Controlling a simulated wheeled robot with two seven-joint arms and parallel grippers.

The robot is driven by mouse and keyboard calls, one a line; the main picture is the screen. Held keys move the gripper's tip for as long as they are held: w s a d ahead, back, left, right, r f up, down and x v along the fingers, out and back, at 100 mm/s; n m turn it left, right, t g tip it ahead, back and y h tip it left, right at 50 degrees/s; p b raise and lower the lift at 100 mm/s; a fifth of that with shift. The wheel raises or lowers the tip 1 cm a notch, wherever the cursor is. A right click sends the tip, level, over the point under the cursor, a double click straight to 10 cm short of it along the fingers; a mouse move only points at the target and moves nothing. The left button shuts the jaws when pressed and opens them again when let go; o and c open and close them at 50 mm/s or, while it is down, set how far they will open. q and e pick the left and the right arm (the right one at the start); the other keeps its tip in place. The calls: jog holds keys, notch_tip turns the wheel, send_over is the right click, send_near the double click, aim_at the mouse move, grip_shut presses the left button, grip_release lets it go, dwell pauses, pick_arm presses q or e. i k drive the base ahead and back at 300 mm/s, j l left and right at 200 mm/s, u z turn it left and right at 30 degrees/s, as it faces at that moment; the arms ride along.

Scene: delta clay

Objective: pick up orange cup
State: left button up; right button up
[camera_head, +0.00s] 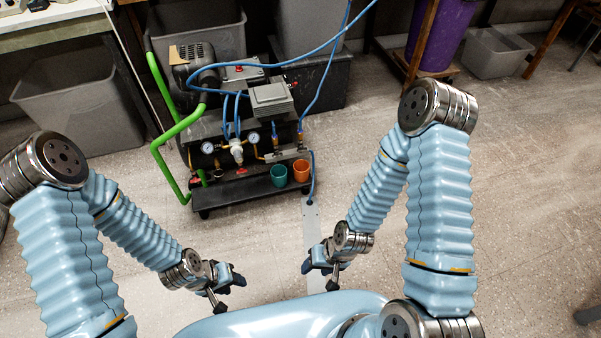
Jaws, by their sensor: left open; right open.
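The orange cup (301,171) stands upright at the right front of the black base platform of a compressor cart (245,187). A green cup (279,175) stands close beside it on the left. My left gripper (222,300) is open and empty, low in the picture, below and left of the cups. My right gripper (320,282) is open and empty, below and slightly right of the orange cup. Both grippers are well apart from the cups.
A green tube handle (160,130) rises at the cart's left, and blue hoses (300,62) loop above it. Grey bins (75,110) stand behind. A purple bin (440,35) is at the back right. The speckled floor at right is mostly clear.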

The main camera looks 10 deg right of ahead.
aim_at(300, 167)
jog(key=i+j+z, duration=0.25)
jog(key=j, duration=0.25)
jog(key=j+z, duration=0.25)
jog(key=j, duration=0.2)
jog(key=i+z, duration=0.1)
jog(key=z, duration=0.25)
jog(key=i+z, duration=0.1)
jog(key=z, duration=0.25)
jog(key=i+j+z, duration=0.1)
jog(key=z, duration=0.3)
jog(key=i+j, duration=0.1)
